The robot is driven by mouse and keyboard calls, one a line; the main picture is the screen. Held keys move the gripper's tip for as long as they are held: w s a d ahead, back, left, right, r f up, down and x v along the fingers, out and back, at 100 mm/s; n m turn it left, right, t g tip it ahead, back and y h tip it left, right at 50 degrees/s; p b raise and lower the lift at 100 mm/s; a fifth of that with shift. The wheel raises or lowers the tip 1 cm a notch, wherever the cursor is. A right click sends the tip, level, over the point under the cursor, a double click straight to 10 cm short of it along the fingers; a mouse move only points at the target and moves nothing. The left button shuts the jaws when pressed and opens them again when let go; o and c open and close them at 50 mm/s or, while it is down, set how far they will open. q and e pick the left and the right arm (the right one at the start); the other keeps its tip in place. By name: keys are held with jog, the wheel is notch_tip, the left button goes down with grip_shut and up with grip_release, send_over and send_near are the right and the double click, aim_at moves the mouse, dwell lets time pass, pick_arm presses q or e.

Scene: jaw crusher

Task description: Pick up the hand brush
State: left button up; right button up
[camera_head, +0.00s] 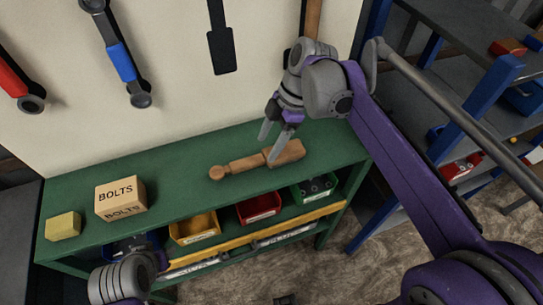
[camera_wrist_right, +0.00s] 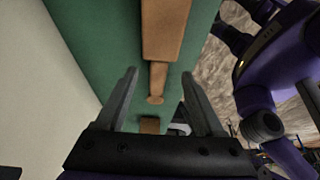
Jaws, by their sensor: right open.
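The hand brush (camera_head: 240,166) is a brown wooden piece with a wide block and a thinner handle with a rounded end. It lies on the green bench top (camera_head: 170,168), the handle end toward the left and the block toward the right. My right gripper (camera_head: 270,148) is open just above the brush's block, fingers pointing down. In the right wrist view the brush (camera_wrist_right: 166,30) runs lengthwise between the open fingers (camera_wrist_right: 160,75), its handle end pointing toward the palm. Contact cannot be told.
A BOLTS box (camera_head: 120,196) and a yellow block (camera_head: 63,225) stand on the bench's left. Yellow (camera_head: 195,227), red (camera_head: 258,208) and green (camera_head: 314,188) bins sit below the top. Tools hang on the wall behind. A blue-framed shelf (camera_head: 480,100) stands at the right.

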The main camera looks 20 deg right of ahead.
aim_at(260, 157)
jog(key=x, duration=0.5)
jog(key=shift+w+a+f, duration=0.1)
jog(key=shift+a+f, duration=0.2)
jog(key=shift+a, duration=0.05)
grip_shut()
